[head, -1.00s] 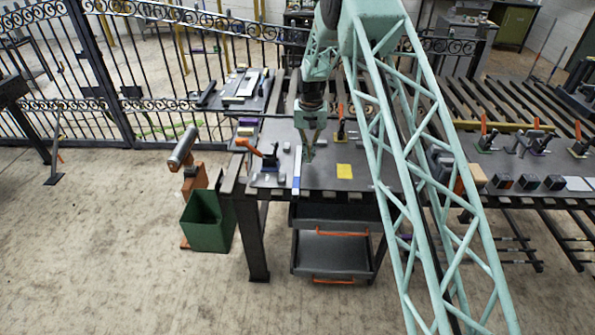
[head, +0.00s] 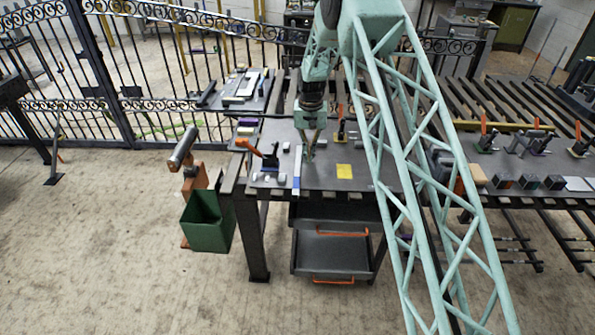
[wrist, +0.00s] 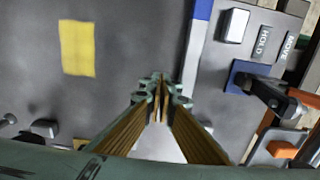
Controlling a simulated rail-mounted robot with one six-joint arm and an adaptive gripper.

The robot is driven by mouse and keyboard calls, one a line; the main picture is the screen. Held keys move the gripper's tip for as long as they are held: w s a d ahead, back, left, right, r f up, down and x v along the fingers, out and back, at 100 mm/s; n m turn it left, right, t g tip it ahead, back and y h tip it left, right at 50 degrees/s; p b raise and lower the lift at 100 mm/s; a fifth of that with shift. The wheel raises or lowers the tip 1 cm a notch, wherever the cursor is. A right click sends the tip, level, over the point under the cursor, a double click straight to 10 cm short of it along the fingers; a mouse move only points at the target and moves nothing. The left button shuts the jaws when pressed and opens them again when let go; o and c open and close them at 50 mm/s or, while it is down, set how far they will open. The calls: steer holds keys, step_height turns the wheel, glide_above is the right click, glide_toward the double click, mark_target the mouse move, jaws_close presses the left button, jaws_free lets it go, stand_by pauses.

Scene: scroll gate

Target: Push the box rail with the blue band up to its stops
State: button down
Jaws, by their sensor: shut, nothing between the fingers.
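The box rail (head: 297,168) is a narrow pale bar with a blue band, lying on the dark table left of my gripper in the head view. In the wrist view the rail (wrist: 194,55) runs down from the top edge, its blue part uppermost. My gripper (head: 309,156) points down at the table, just right of the rail. In the wrist view my gripper (wrist: 158,88) is shut and empty, its tips left of the rail; I cannot tell whether they touch it. The rail's lower end is hidden behind the fingers. I cannot pick out the stops with certainty.
A toggle clamp (head: 268,154) with an orange handle stands left of the rail, near HOLD (wrist: 264,42) and MOVE (wrist: 288,47) labels. A yellow patch (head: 344,171) lies to the right on bare table. Another orange-handled clamp (head: 341,127) stands behind. A green bin (head: 207,228) is beside the table.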

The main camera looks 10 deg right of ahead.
mark_target(299, 160)
steer(key=shift+f+b, duration=0.55)
steer(key=shift+f, duration=0.55)
stand_by(0.6)
steer(key=shift+r, duration=0.2)
stand_by(0.7)
steer(key=shift+w+a, duration=0.25)
steer(key=shift+a, duration=0.85)
steer(key=shift+w+a, duration=0.25)
steer(key=shift+a, duration=0.85)
stand_by(0.7)
steer(key=shift+d, duration=0.25)
steer(key=shift+s+d+b, duration=0.25)
steer(key=shift+d+b, duration=0.05)
steer(key=shift+d, duration=0.6)
steer(key=shift+r, duration=0.15)
step_height(299, 160, up, 8)
steer(key=p, duration=0.2)
stand_by(1.1)
